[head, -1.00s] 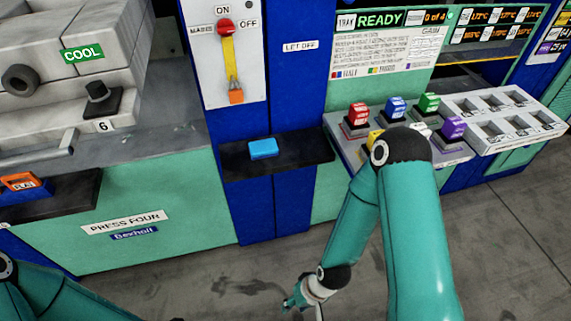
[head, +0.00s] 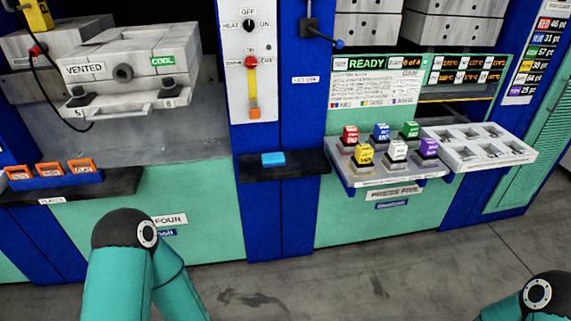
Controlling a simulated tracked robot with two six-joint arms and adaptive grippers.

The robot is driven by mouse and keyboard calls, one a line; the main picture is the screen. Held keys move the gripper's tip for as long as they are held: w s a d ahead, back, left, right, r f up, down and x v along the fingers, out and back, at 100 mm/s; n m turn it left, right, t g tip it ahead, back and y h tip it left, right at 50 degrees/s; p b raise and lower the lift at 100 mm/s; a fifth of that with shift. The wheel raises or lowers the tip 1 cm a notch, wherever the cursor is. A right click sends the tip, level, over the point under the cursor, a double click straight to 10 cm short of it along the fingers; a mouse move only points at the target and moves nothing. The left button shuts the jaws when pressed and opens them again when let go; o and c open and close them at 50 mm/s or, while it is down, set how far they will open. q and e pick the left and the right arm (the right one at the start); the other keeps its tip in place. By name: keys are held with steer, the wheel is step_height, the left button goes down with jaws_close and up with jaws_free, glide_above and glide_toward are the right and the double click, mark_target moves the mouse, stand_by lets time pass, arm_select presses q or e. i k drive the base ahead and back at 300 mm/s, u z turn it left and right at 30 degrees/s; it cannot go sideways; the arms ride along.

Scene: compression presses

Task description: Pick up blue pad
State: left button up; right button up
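The blue pad (head: 273,159) lies flat on a dark shelf (head: 300,165) in front of the blue column, at the middle of the head view. Nothing touches it. My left arm shows at the lower left, below and left of the pad, and its gripper is out of view. My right arm shows only at the lower right corner, and its gripper is also out of view.
Right of the shelf, a tray (head: 388,178) holds several coloured blocks, beside a pale slotted rack (head: 478,163). At left stands a grey press mould (head: 130,68), with orange pieces (head: 50,170) on another dark shelf. The space before the blue pad is clear.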

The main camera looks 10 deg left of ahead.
mark_target(271, 159)
steer(key=z, duration=0.55)
steer(key=i, duration=1.9)
steer(key=u, duration=0.7)
steer(key=k, duration=0.75)
steer(key=u, duration=0.2)
steer(key=i, duration=0.75)
steer(key=z, duration=0.1)
